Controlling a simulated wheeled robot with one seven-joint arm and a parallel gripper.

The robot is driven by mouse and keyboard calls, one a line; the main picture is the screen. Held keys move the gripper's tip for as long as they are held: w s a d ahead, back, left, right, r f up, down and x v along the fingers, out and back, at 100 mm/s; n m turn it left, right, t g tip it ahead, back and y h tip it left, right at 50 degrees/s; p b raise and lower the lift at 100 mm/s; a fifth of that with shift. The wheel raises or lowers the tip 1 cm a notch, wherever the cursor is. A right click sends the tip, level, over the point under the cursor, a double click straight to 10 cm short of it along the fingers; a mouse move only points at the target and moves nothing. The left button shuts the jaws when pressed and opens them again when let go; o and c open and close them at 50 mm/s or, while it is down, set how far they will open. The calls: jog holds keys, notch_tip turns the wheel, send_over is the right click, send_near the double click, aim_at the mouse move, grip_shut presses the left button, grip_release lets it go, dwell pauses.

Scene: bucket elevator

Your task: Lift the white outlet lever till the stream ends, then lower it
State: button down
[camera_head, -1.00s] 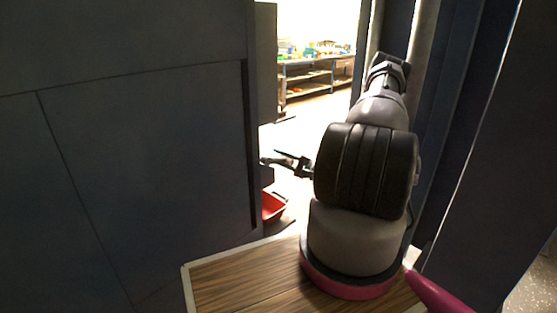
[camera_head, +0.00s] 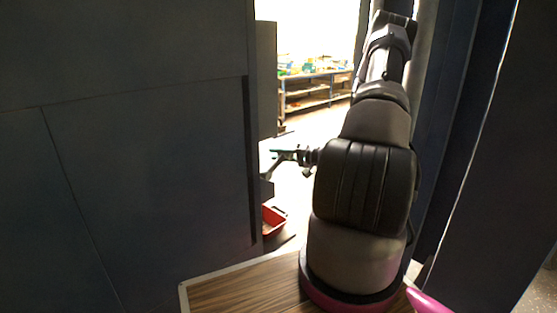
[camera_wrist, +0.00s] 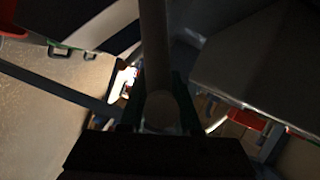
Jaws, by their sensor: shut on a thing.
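The outlet lever (camera_wrist: 153,50) shows in the wrist view as a pale, dimly lit bar running down from the top edge to a rounded end. My gripper (camera_wrist: 158,108) is shut on it near that rounded end, with a green-edged finger on each side. In the head view my gripper (camera_head: 278,158) reaches left past the edge of a dark panel, and the lever cannot be made out there. The outlet and any stream from it cannot be made out.
A red bin (camera_head: 272,221) stands on the floor below my gripper. The large dark panel (camera_head: 150,160) fills the left, and a dark column (camera_head: 440,130) stands on the right. A shelf with small items (camera_head: 315,85) is in the bright room behind.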

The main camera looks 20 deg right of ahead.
jog(key=shift+s+a+r, duration=0.15)
jog(key=shift+a+r, duration=0.25)
jog(key=shift+r, duration=0.15)
jog(key=shift+a, duration=0.1)
jog(key=c, duration=0.6)
grip_release()
jog(key=shift+r, duration=0.1)
jog(key=v, duration=1)
jog(key=shift+s+d, duration=0.3)
